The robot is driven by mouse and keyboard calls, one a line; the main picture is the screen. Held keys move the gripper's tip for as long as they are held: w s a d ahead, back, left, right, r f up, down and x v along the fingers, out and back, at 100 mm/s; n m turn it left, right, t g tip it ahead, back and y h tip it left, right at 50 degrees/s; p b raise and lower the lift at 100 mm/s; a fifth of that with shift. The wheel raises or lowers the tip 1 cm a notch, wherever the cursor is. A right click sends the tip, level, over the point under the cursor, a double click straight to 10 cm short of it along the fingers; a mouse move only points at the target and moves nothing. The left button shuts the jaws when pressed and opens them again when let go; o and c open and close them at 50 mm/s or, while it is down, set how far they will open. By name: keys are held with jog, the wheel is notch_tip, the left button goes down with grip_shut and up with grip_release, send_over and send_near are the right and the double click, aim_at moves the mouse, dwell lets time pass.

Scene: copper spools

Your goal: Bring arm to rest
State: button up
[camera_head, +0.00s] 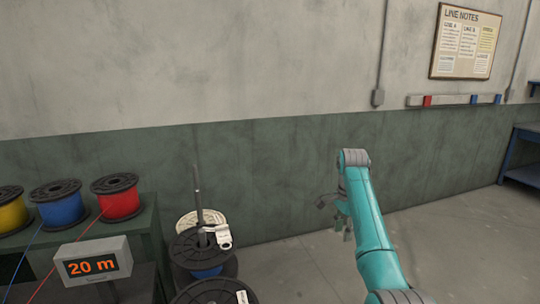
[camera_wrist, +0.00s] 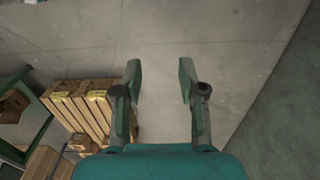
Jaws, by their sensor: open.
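My teal arm reaches up and forward at the right of the head view. My gripper (camera_wrist: 160,82) is open and empty in the wrist view, its two fingers apart over bare grey floor. In the head view my gripper (camera_head: 335,212) shows small and partly hidden beside the arm, in front of the green wall band. It is to the right of the spool post (camera_head: 198,200) and apart from it.
Spools (camera_head: 203,250) with a white tag are stacked around the post. Red (camera_head: 119,200), blue (camera_head: 60,207) and yellow (camera_head: 11,212) spools sit on a bench at left, behind a "20 m" display (camera_head: 93,262). A wooden pallet (camera_wrist: 80,98) shows in the wrist view. Floor (camera_head: 310,265) is clear.

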jog(key=s+a+f+n+t, duration=0.1)
jog(key=s+f+n+t, duration=0.15)
jog(key=f, duration=1.15)
jog(key=s+a+f+n+t, duration=0.1)
jog(key=s+f, duration=0.3)
jog(key=f, duration=1.1)
jog(key=s+a+f+n+t, duration=0.1)
jog(key=s+f+n+t, duration=0.1)
jog(key=s+f, duration=0.65)
jog(key=s+f+n+t, duration=0.15)
jog(key=s+f, duration=0.35)
jog(key=s, duration=0.6)
jog(key=s+a+r+n+t, duration=0.1)
jog(key=s+r+n+t, duration=0.15)
jog(key=s, duration=0.95)
jog(key=s+r+n+t, duration=0.1)
jog(key=s+r, duration=0.2)
jog(key=s, duration=1)
jog(key=s+r+n+t, duration=0.2)
jog(key=s+r, duration=0.6)
jog(key=r, duration=0.3)
jog(key=s+r+n+t, duration=0.2)
jog(key=s+r, duration=0.6)
jog(key=r, duration=0.4)
jog(key=shift+s+a, duration=0.2)
jog(key=shift+s, duration=0.1)
